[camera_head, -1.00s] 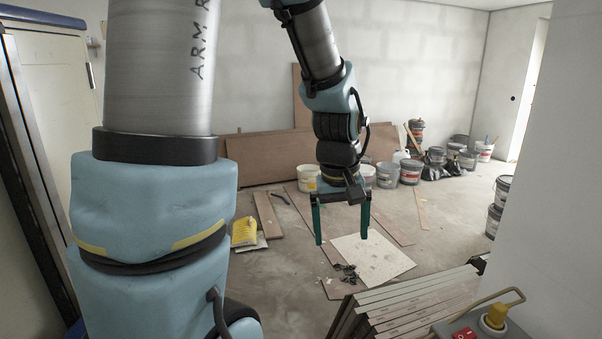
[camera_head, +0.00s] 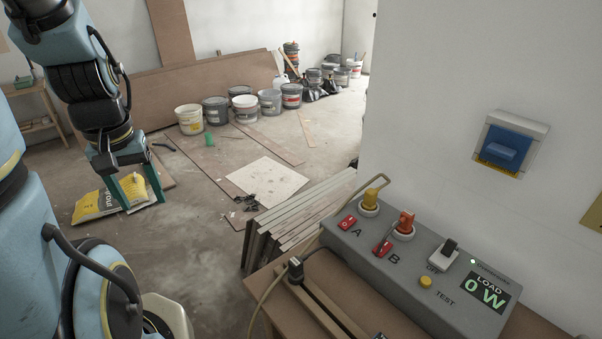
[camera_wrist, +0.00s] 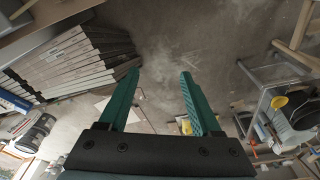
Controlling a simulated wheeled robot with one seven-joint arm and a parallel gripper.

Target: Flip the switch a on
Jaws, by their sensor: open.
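A grey switch box (camera_head: 420,262) sits on a brown table at the lower right in the head view. Red rocker switch A (camera_head: 347,222) is at its left end, beside the letter A and below a yellow plug (camera_head: 369,201). Its rocker position is too small to tell. The display (camera_head: 487,292) reads LOAD 0 W. My gripper (camera_head: 136,204) hangs at the left, far from the box. It is open and empty, and its two teal fingers (camera_wrist: 160,88) show apart in the wrist view.
A stack of tiles (camera_head: 295,218) stands left of the box. A black plug on a cable (camera_head: 295,268) lies at the table's left edge. Several buckets (camera_head: 243,107) stand at the back. A blue wall socket (camera_head: 507,147) is above the box. Floor between gripper and stack is mostly clear.

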